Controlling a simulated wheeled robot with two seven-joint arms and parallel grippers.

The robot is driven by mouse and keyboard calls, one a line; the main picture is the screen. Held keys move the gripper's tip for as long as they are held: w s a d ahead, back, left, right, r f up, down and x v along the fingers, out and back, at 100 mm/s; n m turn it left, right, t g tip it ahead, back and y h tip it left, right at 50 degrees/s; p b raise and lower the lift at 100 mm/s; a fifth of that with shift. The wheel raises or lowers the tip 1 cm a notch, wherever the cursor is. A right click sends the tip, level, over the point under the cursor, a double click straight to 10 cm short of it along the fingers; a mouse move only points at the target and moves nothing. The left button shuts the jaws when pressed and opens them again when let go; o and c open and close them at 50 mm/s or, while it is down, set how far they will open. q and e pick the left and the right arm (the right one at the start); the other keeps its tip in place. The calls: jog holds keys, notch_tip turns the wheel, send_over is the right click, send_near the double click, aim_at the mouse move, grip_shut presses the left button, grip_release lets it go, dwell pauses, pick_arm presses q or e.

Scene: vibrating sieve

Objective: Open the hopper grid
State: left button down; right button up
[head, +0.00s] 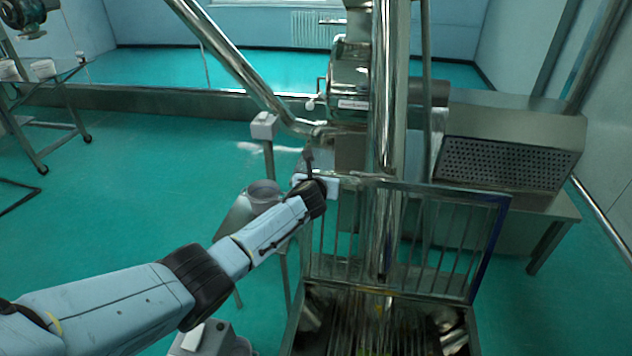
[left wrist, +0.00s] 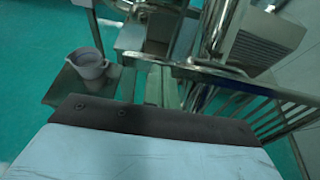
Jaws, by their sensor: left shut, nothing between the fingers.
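The hopper grid (head: 447,240) is a metal frame with upright bars. In the head view it stands raised, near vertical, at the back of the hopper (head: 294,325), whose inside shows below it. In the left wrist view the grid (left wrist: 268,112) shows at the right, seen at a slant. My left gripper (head: 318,180) is at the grid's upper left corner, shut and empty. I cannot tell whether it touches the frame. In the left wrist view its fingers (left wrist: 160,86) show in the middle. My right gripper is not in view.
A perforated metal box (head: 510,160) on a bench stands behind right. A grey jug (left wrist: 88,64) stands left of the fingers. A wheeled table (head: 45,85) is far left, with open green floor between.

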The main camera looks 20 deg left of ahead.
pick_arm(q)
jog(key=shift+v, duration=4.55)
jog(key=s+d+f+n+g, duration=0.1)
jog(key=s+f+n+g, duration=0.15)
jog(key=s+n, duration=0.3)
jog(key=s+d+f+n+g+h, duration=0.1)
jog(key=s+f+n, duration=0.2)
jog(key=s+n, duration=0.3)
jog(key=s+d+f+n+g, duration=0.2)
jog(key=s+f+n, duration=0.15)
jog(key=s, duration=0.35)
jog(key=s+a+r+n+g+h, duration=0.2)
jog(key=s+n+g, duration=0.3)
jog(key=s+n, duration=1.5)
jog(key=s+f+m+b, duration=0.2)
jog(key=f+b, duration=0.2)
jog(key=f, duration=1.2)
jog(key=s+f+m+b, duration=0.15)
jog(key=f+b, duration=0.35)
jog(key=f, duration=1.2)
jog(key=s+a+f+g+b, duration=0.1)
jog(key=s+f+b, duration=0.3)
jog(key=s+f, duration=0.4)
jog(key=s+a+f+g+b, duration=0.1)
jog(key=s+f+b, duration=0.3)
jog(key=s+f, duration=0.5)
notch_tip(320, 180, down, 7)
jog(key=shift+s+a+f+y, duration=0.25)
jog(key=shift+y, duration=0.05)
